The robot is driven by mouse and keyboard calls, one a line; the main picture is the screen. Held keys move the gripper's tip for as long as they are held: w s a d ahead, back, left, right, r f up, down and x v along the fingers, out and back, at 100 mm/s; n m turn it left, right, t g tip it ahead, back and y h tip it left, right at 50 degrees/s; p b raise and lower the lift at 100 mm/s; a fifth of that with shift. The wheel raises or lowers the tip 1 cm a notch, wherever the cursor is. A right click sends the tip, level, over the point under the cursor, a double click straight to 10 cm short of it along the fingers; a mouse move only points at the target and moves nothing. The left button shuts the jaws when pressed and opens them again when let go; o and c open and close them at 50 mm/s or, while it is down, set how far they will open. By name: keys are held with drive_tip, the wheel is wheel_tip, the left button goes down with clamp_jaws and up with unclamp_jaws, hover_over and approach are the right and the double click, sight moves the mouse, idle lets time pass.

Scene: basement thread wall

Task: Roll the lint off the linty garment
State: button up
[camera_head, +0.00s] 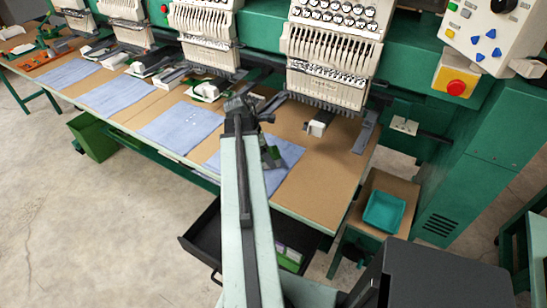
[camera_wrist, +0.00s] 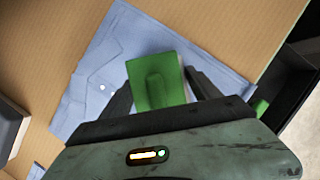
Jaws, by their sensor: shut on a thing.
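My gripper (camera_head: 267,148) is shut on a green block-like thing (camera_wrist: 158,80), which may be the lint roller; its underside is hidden. A finger stands on each side of it in the wrist view. It is over a light blue folded garment (camera_head: 288,158), also in the wrist view (camera_wrist: 135,35); I cannot tell whether it touches. This garment shows a couple of small white spots left of the green thing.
Two more blue garments, (camera_head: 115,95) and (camera_head: 68,73), lie farther left on the brown table (camera_head: 318,185). Embroidery heads (camera_head: 335,45) hang over its back edge. A black open drawer (camera_head: 208,238) with green items is below the front edge. A teal tray (camera_head: 384,211) stands right.

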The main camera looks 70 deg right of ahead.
drive_tip(key=shift+w+d, duration=0.2)
drive_tip(key=shift+w, duration=0.9)
drive_tip(key=shift+w+d, duration=0.2)
drive_tip(key=shift+w, duration=0.85)
wheel_tip(320, 180, up, 6)
drive_tip(key=p, duration=0.6)
drive_tip(key=shift+s, duration=0.1)
wheel_tip(320, 180, up, 3)
drive_tip(key=p, duration=0.3)
drive_tip(key=shift+r, duration=0.15)
drive_tip(key=shift+s+f, duration=0.15)
drive_tip(key=shift+f, duration=0.05)
